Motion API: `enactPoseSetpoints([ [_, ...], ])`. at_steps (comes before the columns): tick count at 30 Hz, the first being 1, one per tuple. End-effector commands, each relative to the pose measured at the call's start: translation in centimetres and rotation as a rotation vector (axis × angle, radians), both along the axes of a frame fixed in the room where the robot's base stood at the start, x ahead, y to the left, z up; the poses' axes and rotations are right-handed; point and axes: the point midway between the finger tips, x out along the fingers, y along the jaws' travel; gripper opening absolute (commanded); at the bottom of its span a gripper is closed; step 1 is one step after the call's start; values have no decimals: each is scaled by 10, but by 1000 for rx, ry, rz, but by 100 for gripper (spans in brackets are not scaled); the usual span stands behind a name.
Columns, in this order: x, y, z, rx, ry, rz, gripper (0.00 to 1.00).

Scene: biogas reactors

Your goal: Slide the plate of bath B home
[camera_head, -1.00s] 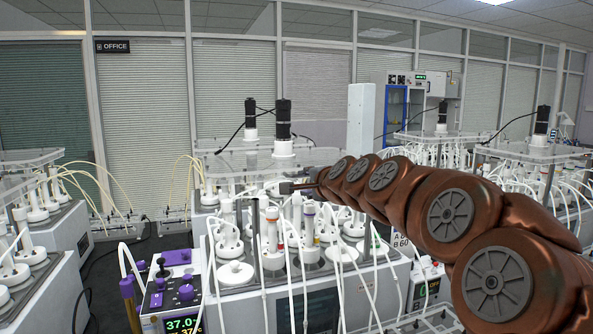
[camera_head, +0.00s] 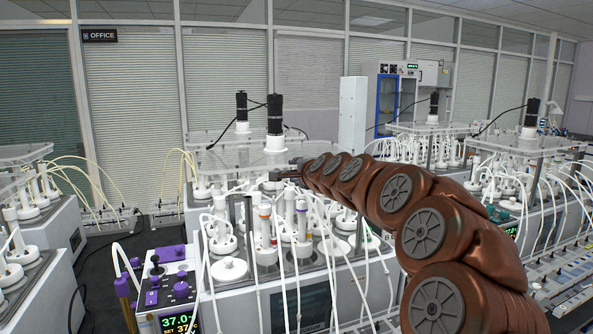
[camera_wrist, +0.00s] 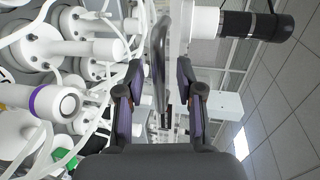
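In the wrist view my gripper (camera_wrist: 159,70) is open, fingers on both sides of a grey, rounded edge-like bar (camera_wrist: 160,45). Gaps show on both sides, so the bar is not gripped. I cannot tell if it is the plate's edge.
White bottles and tubes (camera_head: 265,228) crowd just below the plate. A purple-and-white control box (camera_head: 168,295) stands at the front left. Other baths stand at the left (camera_head: 30,240) and right (camera_head: 530,180). Dark floor shows between the left and central baths.

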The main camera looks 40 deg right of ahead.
Motion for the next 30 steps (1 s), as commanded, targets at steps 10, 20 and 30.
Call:
enactPoseSetpoints([
  [10,1,0,-1,0,1,0,32],
  [20,1,0,-1,0,1,0,0],
  [30,1,0,-1,0,1,0,0],
])
